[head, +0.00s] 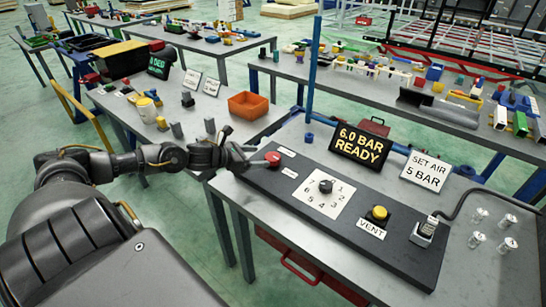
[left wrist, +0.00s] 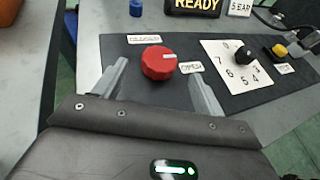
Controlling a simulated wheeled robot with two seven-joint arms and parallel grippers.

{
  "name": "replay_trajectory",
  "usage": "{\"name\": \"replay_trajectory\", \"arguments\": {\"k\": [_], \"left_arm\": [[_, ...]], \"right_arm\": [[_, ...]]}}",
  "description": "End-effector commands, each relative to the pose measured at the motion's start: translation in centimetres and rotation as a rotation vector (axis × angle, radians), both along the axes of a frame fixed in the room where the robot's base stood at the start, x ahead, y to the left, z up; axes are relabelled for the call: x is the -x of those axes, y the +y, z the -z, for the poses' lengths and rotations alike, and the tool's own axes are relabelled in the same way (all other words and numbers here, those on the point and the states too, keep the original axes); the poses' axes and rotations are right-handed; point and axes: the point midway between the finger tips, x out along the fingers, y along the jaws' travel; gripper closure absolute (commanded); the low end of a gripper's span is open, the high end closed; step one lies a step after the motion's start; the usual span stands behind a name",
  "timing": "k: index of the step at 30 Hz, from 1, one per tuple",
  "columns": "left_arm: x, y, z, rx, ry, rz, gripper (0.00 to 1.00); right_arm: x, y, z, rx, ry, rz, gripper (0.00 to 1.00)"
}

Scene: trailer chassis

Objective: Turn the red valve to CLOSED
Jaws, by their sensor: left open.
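The red valve (head: 272,158) is a round knob at the left end of a dark panel (head: 330,212). In the left wrist view the red valve (left wrist: 158,65) has a white mark pointing right, roughly towards the label that seems to read OPEN (left wrist: 191,67). A second label (left wrist: 144,39), which seems to read CLOSED, lies behind the knob. My left gripper (head: 251,159) is open, just left of the valve. In the left wrist view my left gripper (left wrist: 157,72) has its fingers apart, with the knob between or just beyond the tips; contact is not clear. My right gripper is not in view.
The panel also carries a numbered dial (head: 325,187), a yellow VENT button (head: 379,212) and a hose fitting (head: 428,229). A blue post (head: 311,70) rises behind the valve.

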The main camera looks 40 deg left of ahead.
Motion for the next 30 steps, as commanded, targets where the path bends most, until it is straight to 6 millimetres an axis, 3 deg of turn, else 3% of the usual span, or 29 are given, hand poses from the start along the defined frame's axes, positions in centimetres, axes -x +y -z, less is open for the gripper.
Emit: {"name": "replay_trajectory", "arguments": {"k": [4,13,26,30], "left_arm": [[-2.0,-0.8,0.4,0.004,-0.003,-0.002,0.29],[-5.4,-2.1,2.2,0.001,-0.001,-0.003,0.29],[-6.1,-2.5,2.7,-0.001,0.002,0.0,0.29],[-6.1,-2.4,2.7,-0.001,0.002,0.0,0.45]], "right_arm": [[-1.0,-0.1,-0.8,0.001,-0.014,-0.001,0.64],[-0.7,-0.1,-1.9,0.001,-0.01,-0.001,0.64],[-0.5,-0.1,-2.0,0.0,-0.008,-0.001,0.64],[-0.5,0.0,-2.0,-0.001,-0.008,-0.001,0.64]]}}
